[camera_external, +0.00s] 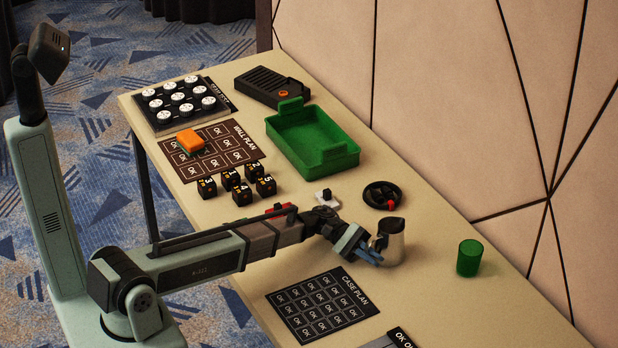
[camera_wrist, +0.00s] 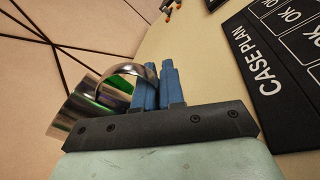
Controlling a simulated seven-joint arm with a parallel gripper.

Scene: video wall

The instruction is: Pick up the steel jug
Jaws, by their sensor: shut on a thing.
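The steel jug (camera_external: 391,242) stands upright on the table, right of my gripper (camera_external: 372,256) in the external view. In the wrist view the shiny jug (camera_wrist: 88,93) fills the left side, with its curved handle (camera_wrist: 128,70) reaching to my blue fingers (camera_wrist: 157,88). The fingers are close together and shut on the handle. The exact contact on the handle is partly hidden by the fingers. I cannot see any gap under the jug.
A green cup (camera_external: 468,258) stands right of the jug. A black coiled cable (camera_external: 382,195) and a small white switch (camera_external: 327,198) lie behind it. The case plan mat (camera_external: 320,305) lies in front. A green tray (camera_external: 312,138) is further back.

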